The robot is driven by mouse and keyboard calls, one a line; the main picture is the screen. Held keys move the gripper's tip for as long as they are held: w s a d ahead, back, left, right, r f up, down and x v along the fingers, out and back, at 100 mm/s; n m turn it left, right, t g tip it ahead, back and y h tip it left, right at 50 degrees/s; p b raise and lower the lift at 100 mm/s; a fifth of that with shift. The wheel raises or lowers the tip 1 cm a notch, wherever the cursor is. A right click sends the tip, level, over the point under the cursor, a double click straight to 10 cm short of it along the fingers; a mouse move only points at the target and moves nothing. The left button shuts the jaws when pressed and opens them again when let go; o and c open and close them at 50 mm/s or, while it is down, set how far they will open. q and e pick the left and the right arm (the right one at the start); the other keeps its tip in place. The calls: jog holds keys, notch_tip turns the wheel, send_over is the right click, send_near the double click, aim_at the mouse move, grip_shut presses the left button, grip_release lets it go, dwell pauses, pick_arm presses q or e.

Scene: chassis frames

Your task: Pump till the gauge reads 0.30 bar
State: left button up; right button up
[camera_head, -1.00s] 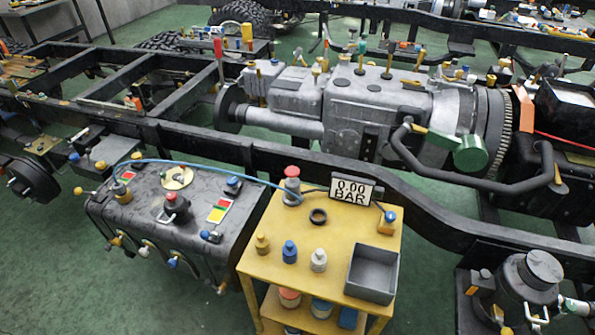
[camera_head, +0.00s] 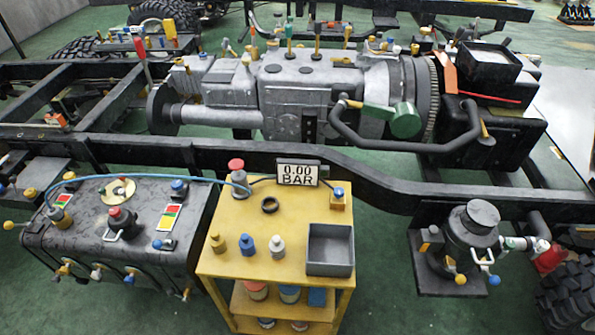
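A gauge display (camera_head: 298,173) at the back edge of the yellow cart (camera_head: 220,266) reads 0.00 BAR. Left of it on the cart stands a grey hand pump (camera_head: 240,183) with a red knob on top (camera_head: 236,165). A blue hose (camera_head: 130,176) runs from the pump to a fitting (camera_head: 60,215) on the left of the dark tank (camera_head: 90,250). Neither of my grippers is in view.
The cart top also holds a black ring (camera_head: 269,205), three small bottles in yellow, blue (camera_head: 248,246) and white, and a grey open bin (camera_head: 330,250). A black chassis rail (camera_head: 370,180) runs behind the cart.

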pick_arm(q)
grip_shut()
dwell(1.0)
